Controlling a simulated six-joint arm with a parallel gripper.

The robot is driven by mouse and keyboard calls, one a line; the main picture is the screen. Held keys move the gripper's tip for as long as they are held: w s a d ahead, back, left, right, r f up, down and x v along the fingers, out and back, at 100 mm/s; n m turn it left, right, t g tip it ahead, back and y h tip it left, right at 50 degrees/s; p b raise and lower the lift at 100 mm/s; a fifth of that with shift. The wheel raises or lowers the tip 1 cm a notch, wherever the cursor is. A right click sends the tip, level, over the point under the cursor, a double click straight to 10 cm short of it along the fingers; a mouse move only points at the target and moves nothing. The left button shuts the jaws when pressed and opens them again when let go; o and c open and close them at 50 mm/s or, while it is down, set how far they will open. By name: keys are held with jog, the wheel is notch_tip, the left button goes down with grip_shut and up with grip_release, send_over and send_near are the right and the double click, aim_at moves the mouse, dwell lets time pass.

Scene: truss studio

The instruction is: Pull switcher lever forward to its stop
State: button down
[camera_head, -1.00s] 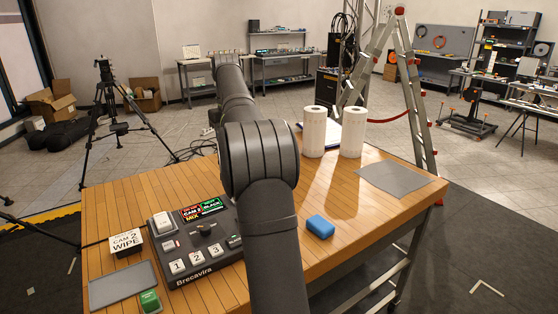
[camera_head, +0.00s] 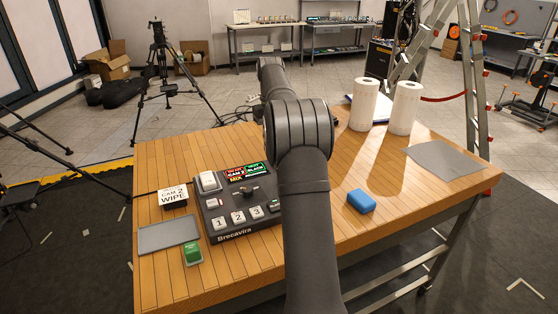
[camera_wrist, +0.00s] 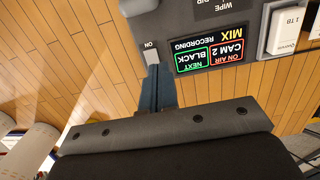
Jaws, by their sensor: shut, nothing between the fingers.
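The dark grey switcher (camera_head: 206,207) lies on the wooden table, with a lit display, a dark knob (camera_head: 250,191) and white numbered keys. My arm covers its right side in the head view. In the wrist view the switcher (camera_wrist: 222,62) appears upside down at the top, with its display showing ON AIR CAM 2. My gripper (camera_wrist: 157,88) is shut and empty, its fingertips beside the display, close to a pale piece (camera_wrist: 152,52) marked ON. I cannot tell whether they touch it. A dark grey part (camera_wrist: 138,6) shows at the top edge; I cannot tell whether it is the lever.
A white block (camera_head: 208,181) sits on the switcher. A blue block (camera_head: 361,201), two paper rolls (camera_head: 363,104) and another grey mat (camera_head: 444,161) are right.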

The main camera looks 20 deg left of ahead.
jog(key=f, duration=0.7)
jog(key=shift+s+d+f, duration=0.25)
jog(key=shift+s+f, duration=0.05)
jog(key=shift+s+d+r, duration=0.4)
jog(key=shift+s+d, duration=0.25)
jog(key=shift+s+d+r, duration=0.35)
jog(key=shift+s+d, duration=0.25)
jog(key=shift+d, duration=0.05)
jog(key=shift+r, duration=0.1)
jog(key=shift+s+d+r+t+y, duration=0.45)
jog(key=shift+s+d+t+y, duration=0.25)
jog(key=shift+t, duration=0.1)
jog(key=s+d+t+y, duration=0.2)
jog(key=shift+s+d+r+y, duration=0.15)
jog(key=shift+r+y, duration=0.15)
jog(key=shift+r, duration=0.1)
jog(key=shift+s+d+t+y, duration=0.7)
jog(key=shift+t, duration=0.2)
jog(key=shift+s+d+f, duration=0.2)
jog(key=shift+s+d, duration=0.4)
jog(key=shift+s+d+f, duration=0.1)
jog(key=shift+s+d, duration=0.05)
jog(key=shift+s+f, duration=0.1)
jog(key=shift+f, duration=0.1)
